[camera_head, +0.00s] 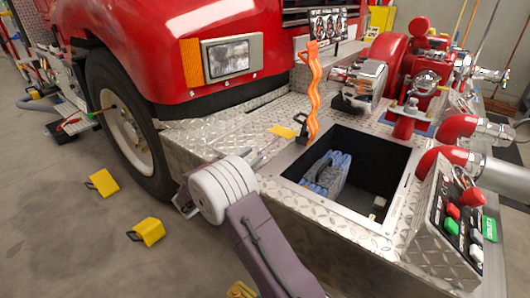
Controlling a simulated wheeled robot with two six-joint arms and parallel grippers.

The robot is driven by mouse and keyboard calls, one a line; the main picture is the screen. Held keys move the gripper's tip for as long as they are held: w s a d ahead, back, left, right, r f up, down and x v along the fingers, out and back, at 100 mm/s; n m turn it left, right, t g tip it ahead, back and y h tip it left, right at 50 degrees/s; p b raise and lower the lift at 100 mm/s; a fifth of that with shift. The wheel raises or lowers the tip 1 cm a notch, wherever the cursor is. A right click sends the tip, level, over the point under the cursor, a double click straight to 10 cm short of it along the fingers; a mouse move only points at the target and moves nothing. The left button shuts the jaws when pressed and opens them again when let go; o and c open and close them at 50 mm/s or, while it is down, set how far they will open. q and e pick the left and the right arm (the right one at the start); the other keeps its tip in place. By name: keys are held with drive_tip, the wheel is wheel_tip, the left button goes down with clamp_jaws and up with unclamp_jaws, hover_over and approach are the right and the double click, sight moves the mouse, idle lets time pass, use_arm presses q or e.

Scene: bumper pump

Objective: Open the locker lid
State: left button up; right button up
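The locker (388,208) is set in the diamond-plate bumper. Its square mouth is uncovered, and I can see into the dark inside. A blue-grey bundle (327,173) lies in it. A wavy orange strip (313,90) stands upright at the back left edge; I cannot tell whether it belongs to the lid. No lid panel shows clearly. My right arm comes up from the bottom, and its white joint is left of the locker. My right gripper (268,152) is small and unclear just beyond that joint, near the locker's left rim. My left gripper is not in view.
A control box (449,225) with coloured knobs stands right of the locker. Red pump fittings (407,115) and pipes crowd the back right. The red truck body (180,50) rises behind. Yellow blocks (103,182) lie on the floor at left, near the wheel (125,130).

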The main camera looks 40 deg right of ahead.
sight(264, 148)
drive_tip(key=b+x, duration=0.1)
drive_tip(key=x, duration=0.5)
drive_tip(key=shift+d+f, duration=0.15)
drive_tip(key=shift+d, duration=0.15)
clamp_jaws()
idle(0.9)
